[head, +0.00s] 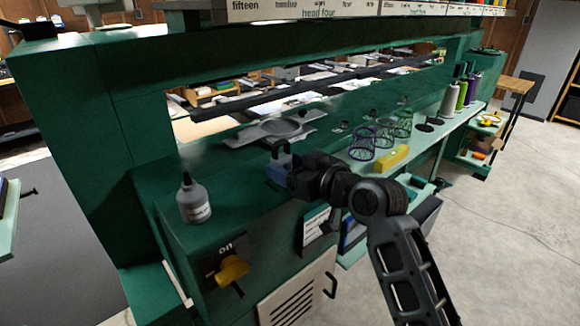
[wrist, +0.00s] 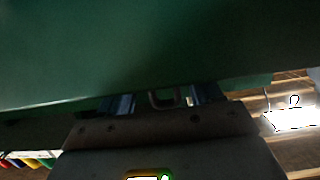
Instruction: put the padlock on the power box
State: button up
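My gripper (head: 279,165) reaches in from the right, low over the green machine's top ledge, with blue-tipped fingers spread one above the other. In the wrist view, the two blue fingertips stand apart (wrist: 163,102). A small grey U-shaped loop, apparently the padlock's shackle (wrist: 165,99), shows between them. The padlock's body is not clear in either view, and I cannot tell whether the fingers press on it. A dark panel marked "on" with a yellow rotary switch (head: 232,269) is on the machine's front, below and left of my gripper; it may be the power box.
A grey bottle (head: 194,200) stands on the ledge left of my gripper. A grey dish-like part (head: 275,129) lies behind it. A yellow block (head: 393,158), wire baskets (head: 362,143) and thread spools (head: 451,98) stand to the right. Open floor (head: 500,240) lies at the right.

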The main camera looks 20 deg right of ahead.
jog(key=shift+o, duration=0.8)
jog(key=shift+r, duration=0.25)
jog(key=b+v, duration=0.1)
jog(key=v, duration=1.1)
jog(key=shift+b, duration=0.4)
jog(key=shift+f, duration=0.15)
